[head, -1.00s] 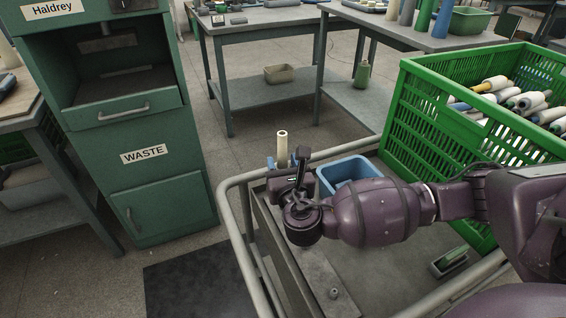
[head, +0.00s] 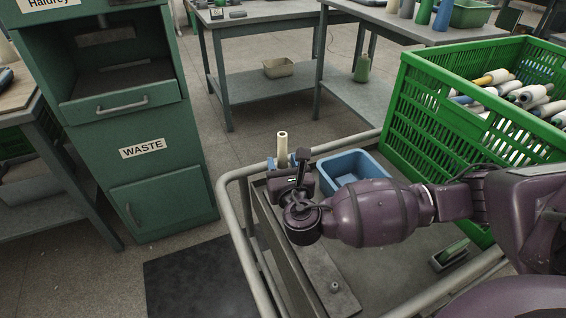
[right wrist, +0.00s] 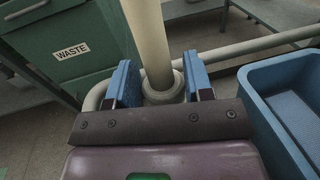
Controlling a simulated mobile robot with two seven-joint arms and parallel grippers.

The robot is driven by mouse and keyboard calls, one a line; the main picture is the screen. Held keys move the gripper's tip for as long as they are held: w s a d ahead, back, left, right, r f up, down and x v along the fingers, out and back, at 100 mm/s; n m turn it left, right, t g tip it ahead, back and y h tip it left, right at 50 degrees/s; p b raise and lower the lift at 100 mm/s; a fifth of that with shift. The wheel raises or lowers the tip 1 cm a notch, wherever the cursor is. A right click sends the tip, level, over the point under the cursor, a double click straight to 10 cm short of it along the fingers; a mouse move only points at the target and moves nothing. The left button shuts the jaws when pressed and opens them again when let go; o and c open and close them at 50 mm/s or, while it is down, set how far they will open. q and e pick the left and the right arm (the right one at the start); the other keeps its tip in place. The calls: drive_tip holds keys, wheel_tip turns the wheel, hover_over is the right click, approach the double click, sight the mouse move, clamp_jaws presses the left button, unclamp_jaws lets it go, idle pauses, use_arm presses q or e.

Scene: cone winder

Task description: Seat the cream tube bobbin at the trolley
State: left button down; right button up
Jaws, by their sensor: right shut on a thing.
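The cream tube bobbin (head: 282,146) stands about upright at the back left corner of the trolley (head: 228,200). My right gripper (head: 282,162) is shut on its lower part, with one blue finger on each side. In the right wrist view the tube (right wrist: 150,40) rises between the blue fingers (right wrist: 158,84). What is under the ring is hidden, so I cannot tell whether the tube rests on anything. My left gripper is not in view.
A blue tub (head: 356,163) stands right of the gripper. A green crate (head: 440,140) of bobbins stands at the trolley's right. A grey plate with a small peg (head: 334,287) lies in front. The green waste cabinet (head: 160,190) stands left.

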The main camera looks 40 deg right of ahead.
drive_tip(key=shift+f, duration=0.7)
drive_tip(key=shift+f, duration=0.45)
idle(0.6)
drive_tip(key=o, duration=1)
